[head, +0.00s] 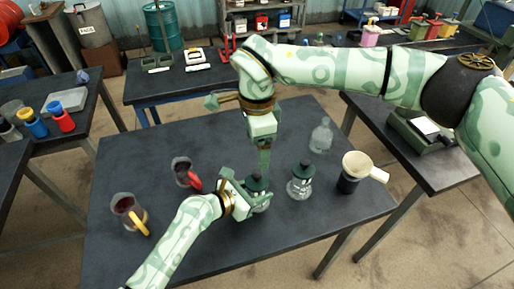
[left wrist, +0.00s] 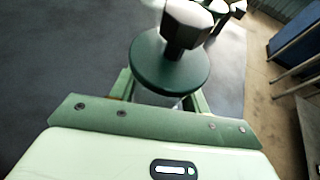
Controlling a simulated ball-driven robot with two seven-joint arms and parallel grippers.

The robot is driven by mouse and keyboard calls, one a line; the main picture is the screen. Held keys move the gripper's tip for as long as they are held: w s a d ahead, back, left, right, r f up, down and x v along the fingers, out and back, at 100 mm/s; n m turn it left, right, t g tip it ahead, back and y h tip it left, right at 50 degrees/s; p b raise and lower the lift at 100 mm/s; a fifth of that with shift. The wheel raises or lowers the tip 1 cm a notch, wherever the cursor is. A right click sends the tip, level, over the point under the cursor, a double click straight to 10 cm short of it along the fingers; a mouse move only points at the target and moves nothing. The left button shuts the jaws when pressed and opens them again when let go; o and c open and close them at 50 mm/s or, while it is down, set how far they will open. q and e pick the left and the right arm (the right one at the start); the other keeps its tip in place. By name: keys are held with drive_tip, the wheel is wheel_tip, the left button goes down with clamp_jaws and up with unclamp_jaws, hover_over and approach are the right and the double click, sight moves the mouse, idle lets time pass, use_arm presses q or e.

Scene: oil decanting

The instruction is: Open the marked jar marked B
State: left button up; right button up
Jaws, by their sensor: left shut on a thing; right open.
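A glass jar (head: 258,205) with a dark green lid stands on the dark table. My left gripper (head: 246,199) is shut on this jar. In the left wrist view its lid (left wrist: 165,66), with a hexagonal knob (left wrist: 187,25), sits on top, and the fingers (left wrist: 160,97) are at either side below it. My right gripper (head: 264,160) is open, pointing down just above this lid. A second jar (head: 300,185) with a dark green lid stands to the right, clear of both grippers. Its white marking is too small to read, and the held jar's marking is hidden.
A jug with a yellow handle (head: 128,212) and one with a red handle (head: 184,172) stand at the left. A clear bottle (head: 321,136) stands behind the second jar.

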sight(257, 173)
wheel_tip(257, 173, down, 12)
drive_tip(key=shift+r, duration=0.2)
drive_tip(key=c, duration=1.2)
drive_tip(key=shift+r, duration=0.3)
drive_tip(key=shift+r, duration=0.9)
drive_tip(key=shift+r, duration=2)
use_arm(q)
drive_tip(key=o, duration=1.4)
